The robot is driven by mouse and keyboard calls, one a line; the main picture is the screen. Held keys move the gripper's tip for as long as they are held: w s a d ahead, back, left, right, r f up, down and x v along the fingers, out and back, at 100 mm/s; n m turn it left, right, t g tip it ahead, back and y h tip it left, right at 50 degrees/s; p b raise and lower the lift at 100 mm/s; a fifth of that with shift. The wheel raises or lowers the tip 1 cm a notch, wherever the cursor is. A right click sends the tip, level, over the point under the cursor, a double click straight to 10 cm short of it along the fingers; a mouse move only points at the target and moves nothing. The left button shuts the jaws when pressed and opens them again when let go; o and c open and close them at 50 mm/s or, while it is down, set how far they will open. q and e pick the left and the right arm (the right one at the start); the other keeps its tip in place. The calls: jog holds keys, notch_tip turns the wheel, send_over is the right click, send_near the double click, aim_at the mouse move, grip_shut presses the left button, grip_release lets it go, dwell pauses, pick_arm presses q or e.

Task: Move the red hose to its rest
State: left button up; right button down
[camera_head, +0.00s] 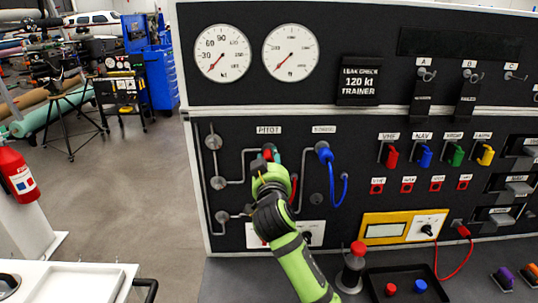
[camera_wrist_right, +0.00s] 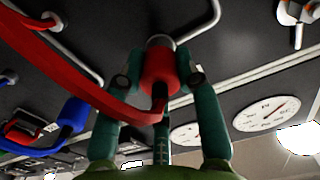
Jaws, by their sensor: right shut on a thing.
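The red hose (camera_head: 268,153) shows as a small patch of red just below the PITOT label on the black panel; my right gripper and arm hide most of it. In the right wrist view its red end piece (camera_wrist_right: 160,68) sits between my teal fingers, by a grey metal fitting on the panel, and the hose (camera_wrist_right: 75,82) curves off to the upper left. I cannot tell whether the end is still seated on the fitting. My right gripper (camera_head: 272,154) is shut on this end piece. My left gripper is not in view. No rest marked for the hose can be made out.
A blue hose (camera_head: 342,190) hangs from a blue connector close to the right of my gripper. Hooks labelled A (camera_head: 427,75), B and C are at upper right. A yellow-framed unit (camera_head: 385,230) and a red-topped button (camera_head: 357,249) are lower right.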

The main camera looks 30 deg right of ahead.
jog(key=shift+s+a+r, duration=0.1)
jog(key=shift+s+a, duration=0.15)
jog(key=shift+s, duration=0.15)
jog(key=shift+v, duration=1.45)
notch_tip(320, 180, down, 18)
jog(key=s+a+n+b, duration=0.25)
jog(key=n+b, duration=0.25)
jog(key=b, duration=0.6)
jog(key=shift+s+d+r+x, duration=0.1)
jog(key=shift+x, duration=0.75)
jog(key=shift+s+d+r+x, duration=0.1)
jog(key=shift+d+x, duration=0.05)
jog(key=shift+x, duration=0.7)
jog(key=shift+s+d+r+x, duration=0.1)
jog(key=shift+x, duration=0.75)
jog(key=shift+x, duration=0.95)
